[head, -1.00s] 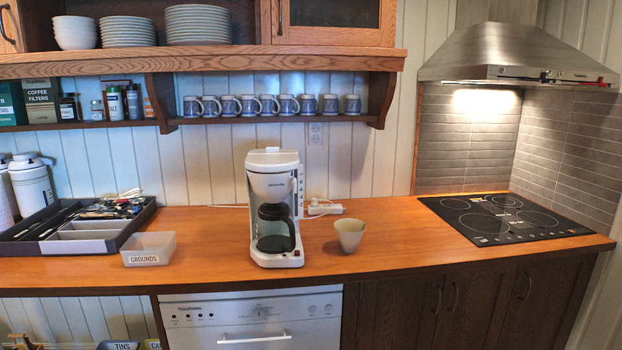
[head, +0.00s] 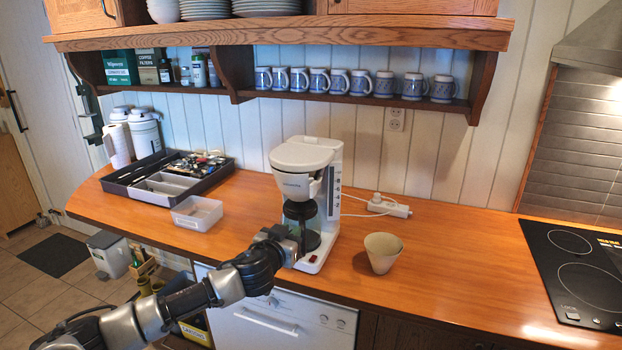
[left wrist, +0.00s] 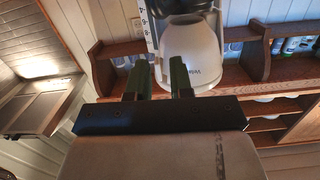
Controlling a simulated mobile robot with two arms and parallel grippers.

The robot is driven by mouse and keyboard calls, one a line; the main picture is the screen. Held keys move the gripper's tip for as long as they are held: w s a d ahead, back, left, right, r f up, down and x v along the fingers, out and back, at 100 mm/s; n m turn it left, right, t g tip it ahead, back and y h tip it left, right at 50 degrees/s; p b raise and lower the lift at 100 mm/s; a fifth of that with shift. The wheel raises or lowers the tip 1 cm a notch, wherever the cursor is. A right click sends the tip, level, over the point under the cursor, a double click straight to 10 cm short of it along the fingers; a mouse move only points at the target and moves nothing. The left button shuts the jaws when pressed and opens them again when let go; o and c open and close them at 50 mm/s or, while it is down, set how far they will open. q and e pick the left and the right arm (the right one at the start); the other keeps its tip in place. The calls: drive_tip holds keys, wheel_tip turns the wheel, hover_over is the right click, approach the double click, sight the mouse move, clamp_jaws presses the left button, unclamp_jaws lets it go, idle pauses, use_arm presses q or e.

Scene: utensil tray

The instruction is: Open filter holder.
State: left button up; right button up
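The white coffee maker (head: 333,180) stands upright on the wooden counter. Its filter holder (head: 294,187) is the rounded white part with lettering below the lid (head: 305,154); it looks closed, above the dark glass carafe (head: 308,238). My left gripper (head: 296,231) is in front of the machine, below the filter holder, and covers part of the carafe. In the left wrist view, the two fingers (left wrist: 158,78) are apart with nothing visible between them. The filter holder (left wrist: 190,55) lies beyond them there, partly behind one finger; contact cannot be told. My right gripper is not in view.
A beige cone-shaped cup (head: 383,253) stands right of the machine. A clear bin (head: 197,224) and a dark utensil tray (head: 120,186) are to the left. A power strip (head: 390,207) lies behind. The shelf with mugs (head: 350,98) overhangs the back. The cooktop (head: 545,262) is far right.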

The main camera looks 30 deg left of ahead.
use_arm(q)
drive_tip(key=t, duration=0.1)
approach(310, 189)
drive_tip(key=s, duration=0.1)
drive_tip(key=p+x, duration=0.2)
drive_tip(key=x, duration=0.2)
drive_tip(key=p+x, duration=0.1)
drive_tip(key=x, duration=0.3)
drive_tip(key=shift+w+d+r+p, duration=0.15)
drive_tip(key=shift+r+p, duration=0.05)
drive_tip(key=shift+p, duration=0.2)
drive_tip(key=shift+d+x, duration=0.2)
drive_tip(key=shift+x, duration=0.8)
drive_tip(key=shift+a+f, duration=0.15)
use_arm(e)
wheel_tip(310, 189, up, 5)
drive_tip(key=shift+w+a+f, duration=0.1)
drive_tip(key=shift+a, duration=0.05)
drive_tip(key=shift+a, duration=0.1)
use_arm(q)
clamp_jaws()
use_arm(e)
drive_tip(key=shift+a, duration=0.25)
